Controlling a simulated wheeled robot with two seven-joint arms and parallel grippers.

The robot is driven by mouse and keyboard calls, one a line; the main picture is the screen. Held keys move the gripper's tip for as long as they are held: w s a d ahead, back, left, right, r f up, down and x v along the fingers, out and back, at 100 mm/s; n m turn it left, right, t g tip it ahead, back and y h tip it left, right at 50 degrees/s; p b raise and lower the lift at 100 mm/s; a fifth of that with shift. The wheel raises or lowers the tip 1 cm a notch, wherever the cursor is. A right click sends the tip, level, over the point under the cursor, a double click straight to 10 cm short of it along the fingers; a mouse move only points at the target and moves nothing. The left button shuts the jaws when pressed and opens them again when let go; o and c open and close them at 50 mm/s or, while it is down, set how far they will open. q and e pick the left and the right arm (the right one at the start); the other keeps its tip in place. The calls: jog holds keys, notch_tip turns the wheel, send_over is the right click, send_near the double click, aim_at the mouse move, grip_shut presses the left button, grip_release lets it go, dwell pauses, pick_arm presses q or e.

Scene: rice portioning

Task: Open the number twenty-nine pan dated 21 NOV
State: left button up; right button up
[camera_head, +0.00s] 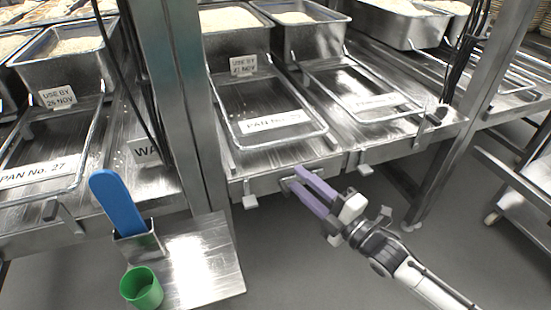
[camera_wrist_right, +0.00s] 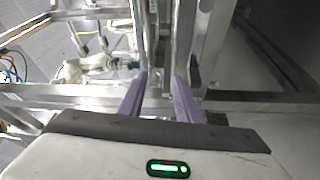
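The middle pan (camera_head: 262,70) holds pale rice, and its tag (camera_head: 243,65) appears to read "USE BY 21 NOV". In front of it lies a metal-framed lid or tray (camera_head: 318,132) with a label (camera_head: 273,121) that starts "PAN No." and seems to end in 29. My right gripper (camera_head: 296,181) has purple fingers at the shelf's front edge, below this frame, by a small metal handle. In the right wrist view the fingers (camera_wrist_right: 160,85) stand apart, with metal bars showing between and beyond them. Contact cannot be told. My left gripper is out of view.
Pan 27's frame (camera_head: 30,188) lies at left, with a "26 NOV" pan (camera_head: 65,72) behind. A blue-handled tool (camera_head: 117,203) stands in a metal holder beside a green cup (camera_head: 142,288). A post (camera_head: 180,100) stands left of the middle bay. Floor is open at lower right.

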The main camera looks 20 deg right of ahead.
aim_at(276, 143)
jog(key=w+a+r+n, duration=0.1)
jog(key=w, duration=0.2)
jog(key=w+a+r+n+b, duration=0.1)
jog(key=w+r, duration=0.1)
jog(key=w, duration=0.2)
jog(key=w+a+r+n+y, duration=0.1)
jog(key=w, duration=0.3)
jog(key=shift+r+t+b, duration=0.3)
jog(key=shift+t+b, duration=0.1)
grip_shut()
